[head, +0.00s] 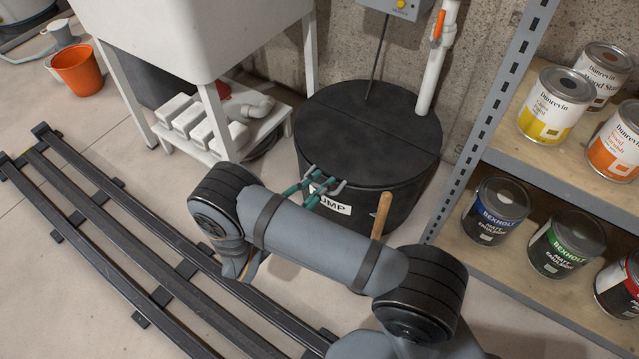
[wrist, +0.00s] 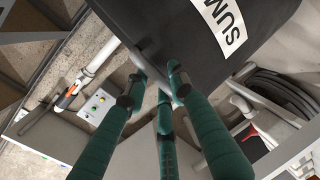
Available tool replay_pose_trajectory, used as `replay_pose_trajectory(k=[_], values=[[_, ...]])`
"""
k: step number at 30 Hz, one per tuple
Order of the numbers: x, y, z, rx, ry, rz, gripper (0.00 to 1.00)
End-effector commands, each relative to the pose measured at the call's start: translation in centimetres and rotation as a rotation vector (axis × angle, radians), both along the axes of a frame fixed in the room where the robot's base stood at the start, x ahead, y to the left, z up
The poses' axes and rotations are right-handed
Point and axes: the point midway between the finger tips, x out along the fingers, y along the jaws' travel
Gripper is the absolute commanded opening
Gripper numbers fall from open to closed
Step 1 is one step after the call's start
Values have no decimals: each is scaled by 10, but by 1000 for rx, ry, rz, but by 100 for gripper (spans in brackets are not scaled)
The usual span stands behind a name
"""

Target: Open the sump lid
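The black round sump lid (head: 372,120) lies flat on the black sump tank (head: 405,205), with a seam across its top. A white label (head: 335,206), partly covered, is on the tank's front; it also shows in the wrist view (wrist: 222,27). My gripper (head: 322,186) has teal fingers with grey tips at the lid's front edge. In the wrist view my gripper's fingertips (wrist: 155,82) surround a small grey bar at the dark edge. The fingers stand a little apart; whether they press on the bar is unclear.
A wooden stick (head: 382,214) rises in front of the tank. A metal shelf (head: 545,180) with paint cans stands at the right. A white sink (head: 190,30) and a low white stand (head: 240,135) are at the left. A white pipe (head: 437,60) runs down behind the lid.

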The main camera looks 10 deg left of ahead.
Motion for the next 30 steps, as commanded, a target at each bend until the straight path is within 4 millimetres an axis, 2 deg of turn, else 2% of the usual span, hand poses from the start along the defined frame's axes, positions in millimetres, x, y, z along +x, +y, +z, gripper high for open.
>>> replay_pose_trajectory(k=[11, 30], values=[[0, 0, 0, 0, 0, 0, 1], [-1, 1, 0, 0, 2, 2, 0]])
